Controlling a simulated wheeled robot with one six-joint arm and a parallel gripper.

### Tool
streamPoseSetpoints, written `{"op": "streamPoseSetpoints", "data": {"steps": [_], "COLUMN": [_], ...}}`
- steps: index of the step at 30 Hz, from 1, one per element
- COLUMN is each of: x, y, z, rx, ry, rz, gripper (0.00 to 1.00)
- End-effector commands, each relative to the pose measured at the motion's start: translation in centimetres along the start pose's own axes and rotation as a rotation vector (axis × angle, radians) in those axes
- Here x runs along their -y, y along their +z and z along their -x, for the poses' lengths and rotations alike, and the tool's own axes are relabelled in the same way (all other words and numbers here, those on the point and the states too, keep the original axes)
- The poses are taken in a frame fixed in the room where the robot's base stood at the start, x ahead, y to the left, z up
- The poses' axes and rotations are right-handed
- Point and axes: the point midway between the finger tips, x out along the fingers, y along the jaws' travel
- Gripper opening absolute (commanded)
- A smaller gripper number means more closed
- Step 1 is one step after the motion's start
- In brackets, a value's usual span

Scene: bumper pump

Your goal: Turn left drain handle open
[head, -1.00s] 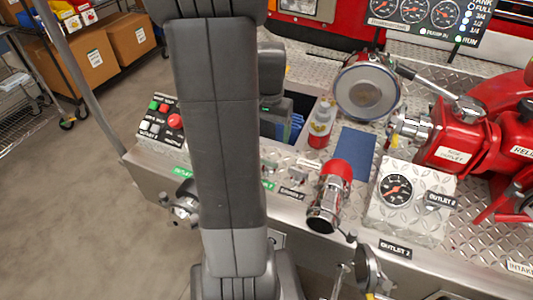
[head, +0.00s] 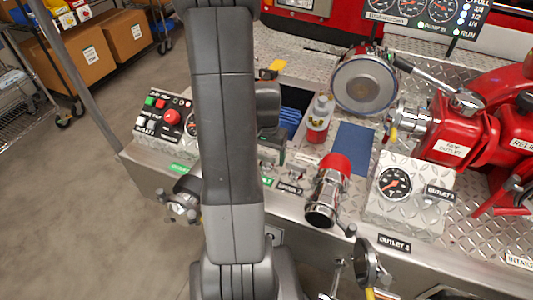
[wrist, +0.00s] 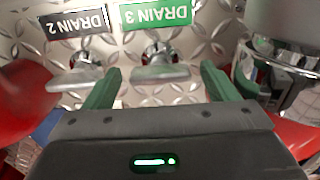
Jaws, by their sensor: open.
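The left drain handle (wrist: 160,68) is a small metal lever by the green DRAIN 3 label (wrist: 156,13), which reads upside down in the wrist view. My gripper (wrist: 160,82) is open, its green fingers on either side of this handle, with gaps visible on both sides. A second metal handle (wrist: 78,74) sits by the black DRAIN 2 label (wrist: 77,23), outside the fingers. In the head view my gripper (head: 271,158) is low over the panel and largely covers the left handle. The green label (head: 265,182) shows just in front of it.
A red-and-chrome outlet (head: 328,190) stands right of the drain handles. A control box (head: 163,120) with a red button is at left. A gauge box (head: 410,200) is at right.

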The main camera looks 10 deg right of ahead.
Motion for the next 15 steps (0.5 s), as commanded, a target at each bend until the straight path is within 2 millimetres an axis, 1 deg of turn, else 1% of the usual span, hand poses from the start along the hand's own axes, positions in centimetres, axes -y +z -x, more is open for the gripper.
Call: {"op": "streamPoseSetpoints", "data": {"steps": [1, 7, 8, 15], "x": [0.0, 0.0, 0.0, 0.0], "y": [0.0, 0.0, -0.01, -0.01], "z": [0.01, 0.02, 0.03, 0.02], "rx": [0.0, 0.0, 0.0, 0.0], "ry": [0.0, 0.0, 0.0, 0.0], "rz": [0.0, 0.0, 0.0, 0.02], "gripper": [0.76, 0.37, 0.35, 0.35]}}
